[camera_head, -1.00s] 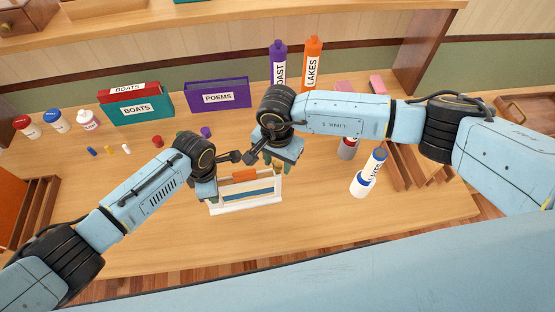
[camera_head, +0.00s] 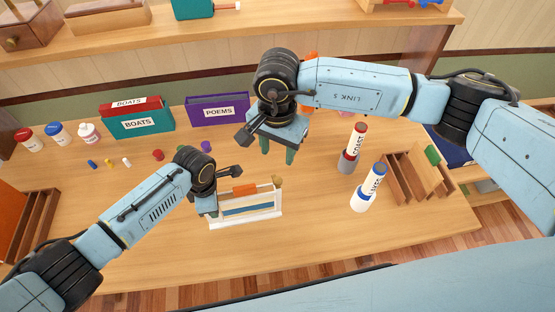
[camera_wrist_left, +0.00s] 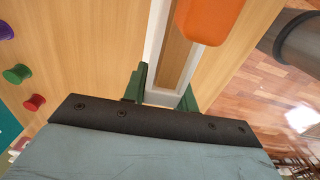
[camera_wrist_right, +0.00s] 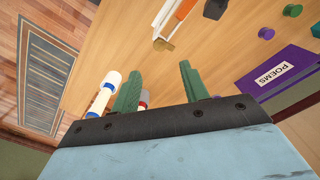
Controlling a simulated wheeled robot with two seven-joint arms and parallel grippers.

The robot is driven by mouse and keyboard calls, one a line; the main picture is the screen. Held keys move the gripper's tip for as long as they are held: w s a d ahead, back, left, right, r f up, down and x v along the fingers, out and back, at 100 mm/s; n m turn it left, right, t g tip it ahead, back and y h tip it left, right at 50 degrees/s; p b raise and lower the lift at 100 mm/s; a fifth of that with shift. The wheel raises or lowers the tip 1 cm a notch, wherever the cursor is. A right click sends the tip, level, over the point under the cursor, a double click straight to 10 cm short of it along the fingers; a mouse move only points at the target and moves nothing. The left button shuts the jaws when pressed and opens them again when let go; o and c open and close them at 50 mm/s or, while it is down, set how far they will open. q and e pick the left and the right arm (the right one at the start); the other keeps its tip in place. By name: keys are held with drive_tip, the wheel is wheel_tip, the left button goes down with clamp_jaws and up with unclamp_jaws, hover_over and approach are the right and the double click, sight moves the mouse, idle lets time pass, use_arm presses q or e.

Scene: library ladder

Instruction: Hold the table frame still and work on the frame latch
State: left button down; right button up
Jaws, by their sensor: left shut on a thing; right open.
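My right gripper (camera_head: 277,152) is open and empty, above and behind the frame. The right wrist view shows the knob (camera_wrist_right: 163,45) beyond its parted fingers (camera_wrist_right: 160,75).
Teal BOATS (camera_head: 140,122) and purple POEMS (camera_head: 219,111) boxes stand behind, with several small pegs (camera_head: 126,162) and jars (camera_head: 56,133) at left. Two labelled tubes (camera_head: 372,180) and a wooden rack (camera_head: 405,178) stand right. The table front is clear.

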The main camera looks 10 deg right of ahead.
drive_tip(key=shift+r, duration=0.55)
use_arm(q)
drive_tip(key=c, duration=1)
unclamp_jaws()
drive_tip(key=shift+c, duration=0.2)
drive_tip(key=shift+r, duration=0.1)
